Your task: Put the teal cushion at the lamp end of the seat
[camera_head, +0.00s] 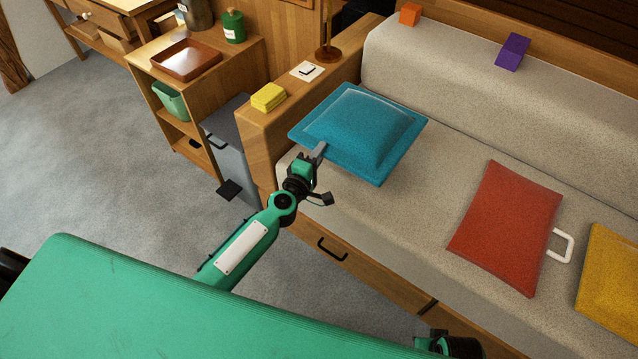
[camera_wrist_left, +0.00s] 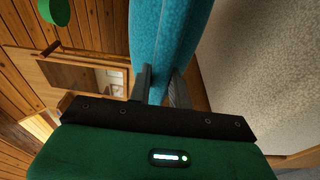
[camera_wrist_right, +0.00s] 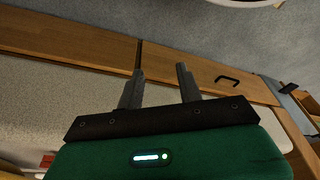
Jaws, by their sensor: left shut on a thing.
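The teal cushion (camera_head: 362,130) is at the left end of the grey seat (camera_head: 425,190), beside the wooden armrest. It appears held above the seat; the exact gap is hard to tell. My left gripper (camera_head: 319,153) is shut on its near edge, and the left wrist view shows the cushion (camera_wrist_left: 165,45) between the fingers (camera_wrist_left: 160,85). My right gripper (camera_wrist_right: 158,85) is open and empty in front of the seat's drawer fronts.
A red cushion (camera_head: 507,227) and a yellow cushion (camera_head: 612,275) lie on the seat farther right, with a white handle (camera_head: 564,245) between them. A yellow block (camera_head: 268,97) and white card (camera_head: 307,71) sit on the armrest (camera_head: 262,130). Orange (camera_head: 410,14) and purple (camera_head: 513,52) blocks top the backrest.

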